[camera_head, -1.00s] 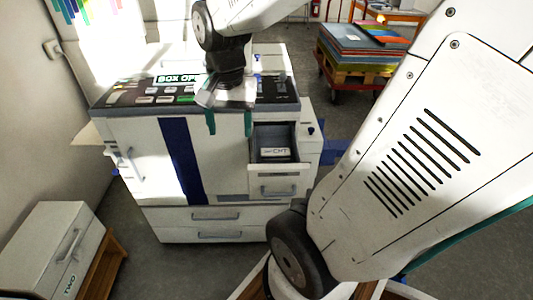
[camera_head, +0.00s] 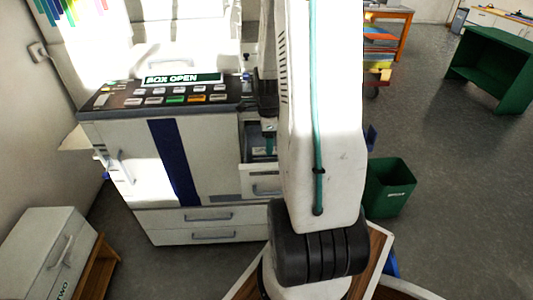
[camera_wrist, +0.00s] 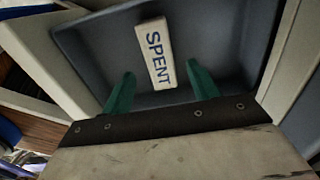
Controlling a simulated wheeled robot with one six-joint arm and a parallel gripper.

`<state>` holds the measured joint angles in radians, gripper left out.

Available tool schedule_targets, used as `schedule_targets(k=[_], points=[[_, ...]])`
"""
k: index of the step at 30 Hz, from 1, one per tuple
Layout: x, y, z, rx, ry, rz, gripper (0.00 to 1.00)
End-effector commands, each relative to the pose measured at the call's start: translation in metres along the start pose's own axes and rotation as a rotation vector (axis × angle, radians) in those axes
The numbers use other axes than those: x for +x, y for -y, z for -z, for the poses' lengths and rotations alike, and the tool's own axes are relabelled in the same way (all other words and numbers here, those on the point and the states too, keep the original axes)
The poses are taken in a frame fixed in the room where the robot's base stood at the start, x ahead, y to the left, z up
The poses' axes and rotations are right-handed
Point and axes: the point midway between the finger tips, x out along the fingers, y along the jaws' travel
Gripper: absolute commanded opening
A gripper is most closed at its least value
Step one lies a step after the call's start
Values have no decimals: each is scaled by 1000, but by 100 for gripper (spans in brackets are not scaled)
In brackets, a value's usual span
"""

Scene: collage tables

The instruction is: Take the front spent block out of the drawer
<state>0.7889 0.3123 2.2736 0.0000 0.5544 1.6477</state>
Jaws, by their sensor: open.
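In the wrist view a white block marked SPENT (camera_wrist: 155,53) lies on the grey floor of the open drawer (camera_wrist: 228,38). It is tilted a little in the picture. No second block shows there. My gripper (camera_wrist: 160,92) is open, with its two green fingers apart, one toward each side of the block's near end. I cannot tell whether either finger touches it. In the head view the drawer (camera_head: 262,180) stands open at the right of the white machine (camera_head: 225,180). My arm hides most of it and the block.
A green bin (camera_head: 389,187) stands on the floor right of my arm. A green open shelf (camera_head: 495,68) is farther back right. A white box (camera_head: 42,250) marked TWO sits on a wooden stand at left. The floor at right is largely clear.

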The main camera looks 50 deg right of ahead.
Motion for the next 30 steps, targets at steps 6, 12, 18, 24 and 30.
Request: schedule_targets(k=[6, 12, 18, 24, 30], points=[[32, 0, -1, -2, 0, -5, 60], [38, 1, -2, -2, 0, -1, 60], [38, 1, -2, -2, 0, -1, 38], [38, 1, -2, -2, 0, -1, 12], [36, 1, -2, -2, 0, 0, 12]])
